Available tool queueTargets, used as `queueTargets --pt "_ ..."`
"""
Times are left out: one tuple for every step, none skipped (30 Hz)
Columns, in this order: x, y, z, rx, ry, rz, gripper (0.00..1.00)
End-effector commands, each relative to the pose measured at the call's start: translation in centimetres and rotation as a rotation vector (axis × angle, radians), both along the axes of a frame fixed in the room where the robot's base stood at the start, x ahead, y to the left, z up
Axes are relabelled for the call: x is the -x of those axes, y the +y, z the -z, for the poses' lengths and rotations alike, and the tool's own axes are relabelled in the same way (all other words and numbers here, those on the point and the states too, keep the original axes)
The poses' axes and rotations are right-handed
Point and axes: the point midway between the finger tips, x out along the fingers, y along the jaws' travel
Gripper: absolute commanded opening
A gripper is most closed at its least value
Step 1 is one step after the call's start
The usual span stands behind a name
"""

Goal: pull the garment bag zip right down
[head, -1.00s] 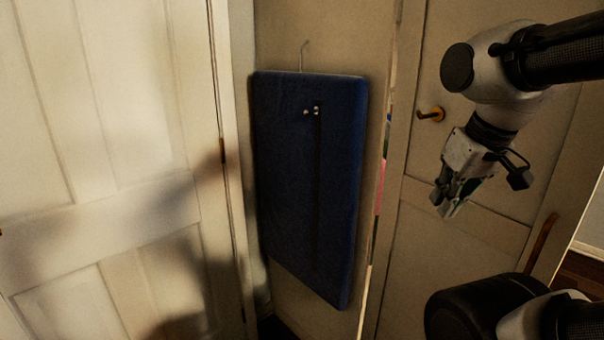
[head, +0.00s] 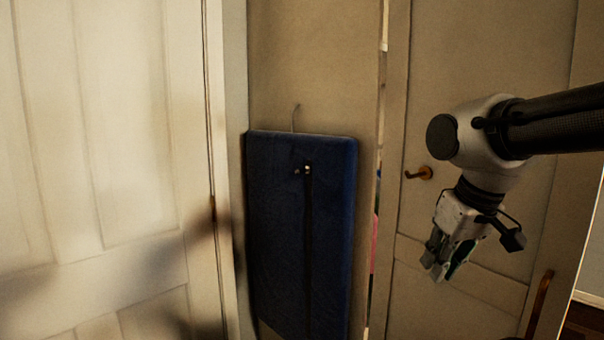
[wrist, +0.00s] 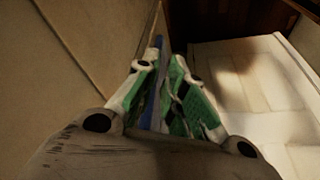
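A dark blue garment bag (head: 275,235) hangs upright from a thin hook (head: 296,116) against a beige panel. Its zip (head: 308,245) shows as a dark vertical line right of the bag's middle. A small shiny zip pull (head: 307,169) sits at the top of that line. The bag's lower end is cut off by the frame. My gripper (head: 437,270) is to the right of the bag, apart from it and pointing down. In the wrist view, its green-padded fingers (wrist: 163,75) are a little apart, with a blue strip of the bag visible between them. Nothing appears held.
A pale panelled door (head: 110,150) stands left of the bag. Another door (head: 480,60) with a brass handle (head: 420,173) is behind my arm. A narrow gap by the panel's right edge shows something pink. The space in front of the bag looks clear.

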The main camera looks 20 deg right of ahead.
Motion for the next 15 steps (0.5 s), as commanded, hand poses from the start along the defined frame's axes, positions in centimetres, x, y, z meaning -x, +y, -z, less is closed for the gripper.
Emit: queueTargets --pt "0.0 0.5 0.2 -0.001 0.007 -0.024 0.27" --pt "-0.3 0.8 0.6 0.0 0.027 -0.042 0.32" --pt "-0.6 1.4 1.3 0.002 0.062 -0.067 0.32" --pt "-1.0 1.9 1.9 0.005 0.093 -0.09 0.32" --pt "-1.5 2.5 2.4 0.009 0.123 -0.114 0.32" --pt "-2.4 3.4 3.0 0.02 0.165 -0.151 0.32" --pt "-3.3 4.0 3.4 0.038 0.197 -0.184 0.32" --pt "-4.3 4.5 3.7 0.066 0.228 -0.218 0.32" --pt "-5.6 5.1 4.2 0.113 0.273 -0.268 0.32" --pt "-6.7 5.6 4.5 0.153 0.305 -0.309 0.32" --pt "-7.8 6.0 4.7 0.199 0.337 -0.356 0.32" --pt "-9.3 6.6 5.1 0.267 0.383 -0.426 0.32" --pt "-10.5 7.0 5.3 0.322 0.415 -0.483 0.32" --pt "-11.7 7.4 5.5 0.38 0.448 -0.542 0.32" --pt "-13.3 7.9 5.7 0.462 0.492 -0.625 0.32"
